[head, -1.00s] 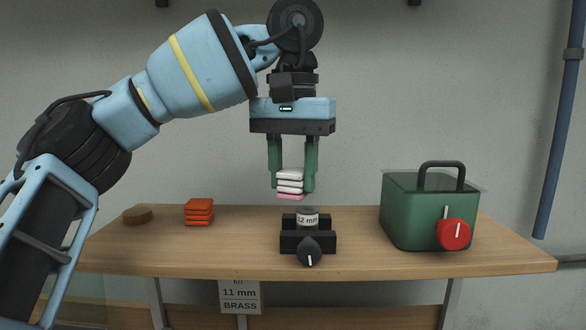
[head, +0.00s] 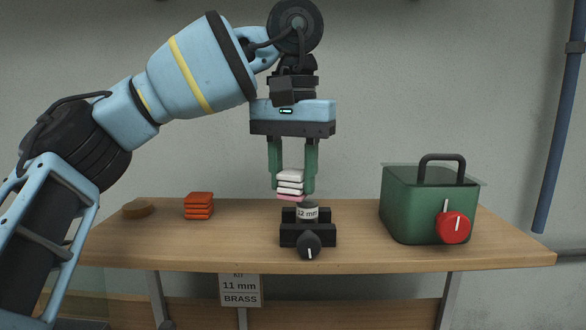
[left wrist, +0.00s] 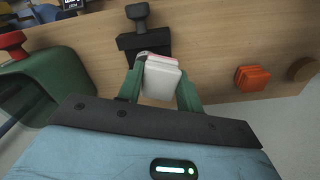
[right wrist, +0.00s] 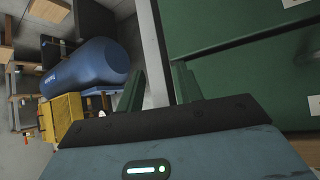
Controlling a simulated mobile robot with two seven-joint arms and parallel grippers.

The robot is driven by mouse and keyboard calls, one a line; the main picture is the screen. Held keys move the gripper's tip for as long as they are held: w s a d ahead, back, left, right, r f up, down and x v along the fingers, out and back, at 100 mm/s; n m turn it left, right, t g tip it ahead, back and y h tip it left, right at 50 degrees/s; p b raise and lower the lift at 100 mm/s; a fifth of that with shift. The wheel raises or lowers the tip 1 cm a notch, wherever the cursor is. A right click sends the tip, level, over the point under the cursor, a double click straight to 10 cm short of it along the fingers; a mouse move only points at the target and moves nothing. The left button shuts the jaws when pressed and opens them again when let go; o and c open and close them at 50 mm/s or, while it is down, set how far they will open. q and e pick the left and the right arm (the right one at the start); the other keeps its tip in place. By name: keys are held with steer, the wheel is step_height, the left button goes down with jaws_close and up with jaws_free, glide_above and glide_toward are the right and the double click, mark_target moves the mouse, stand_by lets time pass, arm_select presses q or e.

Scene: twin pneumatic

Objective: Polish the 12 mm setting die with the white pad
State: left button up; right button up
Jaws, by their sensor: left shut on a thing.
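The white pad (head: 290,177) is a stack of white layers with a pink layer at the bottom. My left gripper (head: 292,178) is shut on it, pointing down over the bench. The 12 mm setting die (head: 307,214) stands upright in a black holder (head: 327,233) with a dark knob in front. The pad's underside is at about the height of the die's top, slightly left of it; I cannot tell if they touch. In the left wrist view the pad (left wrist: 161,82) hides most of the die. My right gripper (right wrist: 158,82) is open and empty in the right wrist view.
Orange pads (head: 199,206) and a brown disc (head: 138,209) lie left on the wooden bench (head: 200,250). A green box (head: 410,212) with a red knob stands right. A sign (head: 240,290) reads 11 mm brass. A blue tank (right wrist: 85,68) and green cabinet (right wrist: 230,30) are near my right gripper.

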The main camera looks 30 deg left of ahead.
arm_select(q)
steer(key=shift+f, duration=0.45)
steer(key=shift+w+d+r, duration=0.1)
steer(key=shift+w+d, duration=0.45)
steer(key=shift+d, duration=0.35)
steer(key=shift+w+d+r, duration=0.1)
steer(key=shift+w+d, duration=0.4)
steer(key=shift+d, duration=0.35)
steer(key=shift+a+f, duration=0.1)
steer(key=shift+f, duration=0.1)
steer(key=shift+s+a+f, duration=0.1)
steer(key=shift+s+a, duration=0.3)
steer(key=shift+a, duration=0.25)
steer(key=shift+s+a+f, duration=0.1)
steer(key=shift+s+a, duration=0.3)
steer(key=shift+a, duration=0.25)
steer(key=shift+s+a+f, duration=0.15)
steer(key=shift+s+a, duration=0.1)
steer(key=shift+a, duration=0.05)
